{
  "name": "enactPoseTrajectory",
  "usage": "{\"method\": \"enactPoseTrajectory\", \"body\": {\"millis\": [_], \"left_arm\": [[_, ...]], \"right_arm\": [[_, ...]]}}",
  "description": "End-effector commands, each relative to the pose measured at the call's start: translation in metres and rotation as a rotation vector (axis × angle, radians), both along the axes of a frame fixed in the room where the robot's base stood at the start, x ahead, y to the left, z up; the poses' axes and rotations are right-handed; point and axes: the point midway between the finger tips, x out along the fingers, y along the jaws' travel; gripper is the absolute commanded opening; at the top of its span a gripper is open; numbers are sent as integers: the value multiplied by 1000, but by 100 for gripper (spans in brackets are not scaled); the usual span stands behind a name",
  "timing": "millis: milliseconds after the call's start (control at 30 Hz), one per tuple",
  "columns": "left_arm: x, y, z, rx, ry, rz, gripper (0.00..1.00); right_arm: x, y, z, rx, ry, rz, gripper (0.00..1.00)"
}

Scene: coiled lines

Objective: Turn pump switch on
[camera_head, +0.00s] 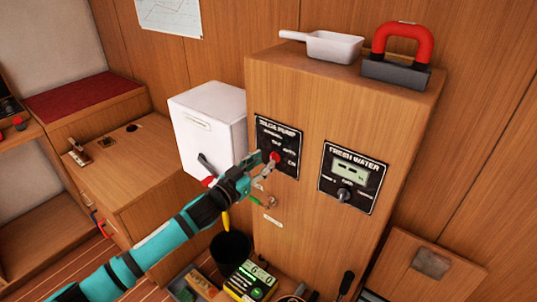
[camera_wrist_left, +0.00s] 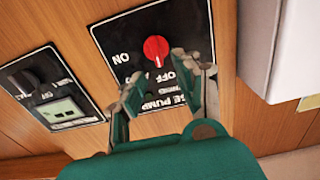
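The black BILGE PUMP panel (camera_head: 262,133) is on the front of the wooden cabinet, with a round red switch knob (camera_head: 275,157) and white labels including OFF and ON. My left gripper (camera_head: 268,168) is at the panel, just below and close to the knob, partly covering the panel's lower part. In the left wrist view the panel (camera_wrist_left: 110,42) appears upside down. The red knob (camera_wrist_left: 156,48) shows just beyond the two spread fingertips of my left gripper (camera_wrist_left: 158,72). The gripper is open with nothing held. My right gripper is not in view.
A FRESH WATER panel (camera_head: 352,178) with a display and black knob is to the right. A white box (camera_head: 208,128) juts out at left. A white scoop (camera_head: 330,46) and red-handled tool (camera_head: 400,58) sit on top. A black bucket (camera_head: 230,252) stands below.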

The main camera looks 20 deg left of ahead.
Motion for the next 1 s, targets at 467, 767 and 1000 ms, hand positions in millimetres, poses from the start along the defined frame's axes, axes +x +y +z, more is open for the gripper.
{"method": "enactPoseTrajectory", "body": {"millis": [467,767,1000], "left_arm": [[31,-11,0,1,0,0,33],[30,-11,0,0,0,0,10],[30,-11,0,0,0,0,0]], "right_arm": [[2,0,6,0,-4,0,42],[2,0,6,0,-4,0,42],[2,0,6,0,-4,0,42]]}}
